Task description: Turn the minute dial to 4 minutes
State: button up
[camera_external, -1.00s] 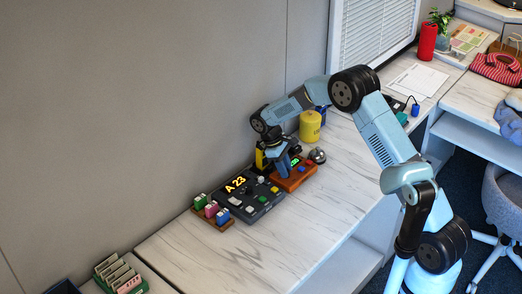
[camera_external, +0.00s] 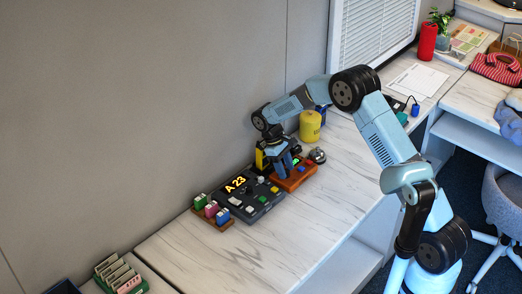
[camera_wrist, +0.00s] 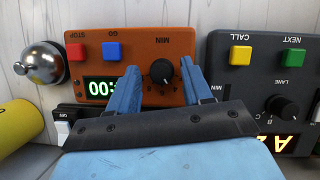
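The orange timer box (camera_wrist: 134,47) fills the upper middle of the wrist view, its lettering upside down there. It carries a black minute dial (camera_wrist: 162,72) marked MIN, a red STOP button (camera_wrist: 77,50), a blue GO button (camera_wrist: 112,51) and a green display (camera_wrist: 102,86) that reads "00:" with the rest hidden by my finger. My gripper (camera_wrist: 160,77) is open, its two blue fingers on either side of the dial with gaps between. In the external view my gripper (camera_external: 284,172) points down over the orange timer box (camera_external: 300,179).
A dark call panel (camera_wrist: 262,72) with buttons and a lane knob stands close beside the timer. A silver bell (camera_wrist: 42,64) and a yellow canister (camera_wrist: 18,125) are on the other side. The table front (camera_external: 230,254) is clear.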

jog(key=v, duration=1.3)
jog(key=shift+w+a+r, duration=0.1)
jog(key=shift+a+r, duration=0.05)
jog(key=shift+r, duration=0.15)
jog(key=shift+r, duration=0.1)
